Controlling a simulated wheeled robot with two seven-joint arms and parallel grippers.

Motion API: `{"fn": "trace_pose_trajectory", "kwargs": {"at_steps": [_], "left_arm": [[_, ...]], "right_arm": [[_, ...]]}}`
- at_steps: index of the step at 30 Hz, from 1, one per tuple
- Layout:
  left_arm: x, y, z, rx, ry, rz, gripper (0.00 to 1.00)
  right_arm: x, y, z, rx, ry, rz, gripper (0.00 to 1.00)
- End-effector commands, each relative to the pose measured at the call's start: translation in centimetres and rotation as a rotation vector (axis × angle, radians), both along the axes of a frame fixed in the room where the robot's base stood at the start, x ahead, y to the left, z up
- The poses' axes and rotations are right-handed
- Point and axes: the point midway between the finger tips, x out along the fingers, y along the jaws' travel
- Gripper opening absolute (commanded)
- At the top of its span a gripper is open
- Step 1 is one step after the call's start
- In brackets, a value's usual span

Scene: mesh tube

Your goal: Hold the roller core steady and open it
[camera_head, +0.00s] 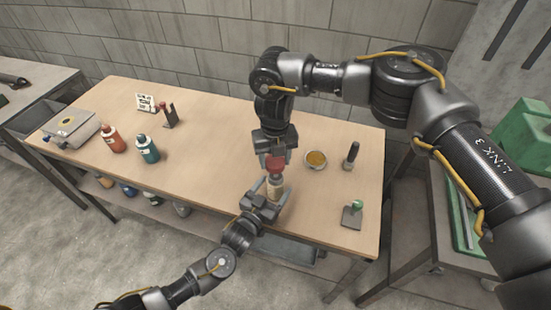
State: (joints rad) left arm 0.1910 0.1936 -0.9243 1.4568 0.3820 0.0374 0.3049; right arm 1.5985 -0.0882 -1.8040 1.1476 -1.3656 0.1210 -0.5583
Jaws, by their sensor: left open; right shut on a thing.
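The roller core (276,186) stands about upright near the front edge of the table, with a pale body and a red top (275,163). My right gripper (275,158) comes down from above and is shut on the red top. My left gripper (268,190) reaches in from the front, low down, with its fingers around the pale body. Its jaws are open, and I cannot tell whether either finger touches the body. The lower end of the core is partly hidden by my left gripper.
On the wooden table (215,150), a bowl (316,160), a dark-handled tool (351,155) and a green-knobbed block (353,214) are to the right. Red (112,138) and teal (147,149) bottles, a scale (72,128) and a small stand (168,115) are to the left. The middle left is clear.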

Motion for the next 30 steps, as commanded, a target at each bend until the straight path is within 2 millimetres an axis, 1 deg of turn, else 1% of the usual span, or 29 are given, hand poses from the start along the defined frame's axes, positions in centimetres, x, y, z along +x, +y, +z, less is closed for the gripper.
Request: {"fn": "trace_pose_trajectory", "kwargs": {"at_steps": [5, 8, 11, 18, 21, 25, 30], "left_arm": [[-0.2, 0.1, 0.0, -0.001, 0.000, 0.000, 0.74], [-1.1, 0.6, -0.2, -0.001, 0.002, 0.000, 0.74], [-2.6, 1.5, -0.3, 0.000, 0.001, 0.000, 0.74], [-7.1, 4.0, -0.3, -0.001, 0.003, 0.000, 0.74], [-8.6, 4.8, -0.2, 0.000, 0.001, -0.001, 0.74], [-9.8, 5.5, -0.2, 0.000, 0.001, 0.000, 0.74], [-10.5, 5.9, 0.0, 0.001, 0.000, 0.000, 0.74]], "right_arm": [[0.0, 0.0, -0.1, 0.000, 0.000, 0.000, 0.25], [0.0, 0.0, -0.4, 0.000, 0.000, 0.000, 0.25], [0.0, 0.0, -0.8, 0.000, 0.000, 0.000, 0.25], [0.0, 0.0, -2.1, 0.000, 0.000, 0.000, 0.25], [0.0, 0.0, -2.4, 0.000, 0.000, 0.000, 0.25], [0.0, 0.0, -2.7, 0.000, 0.000, 0.000, 0.25], [0.0, 0.0, -2.8, 0.000, 0.000, 0.000, 0.25]]}}
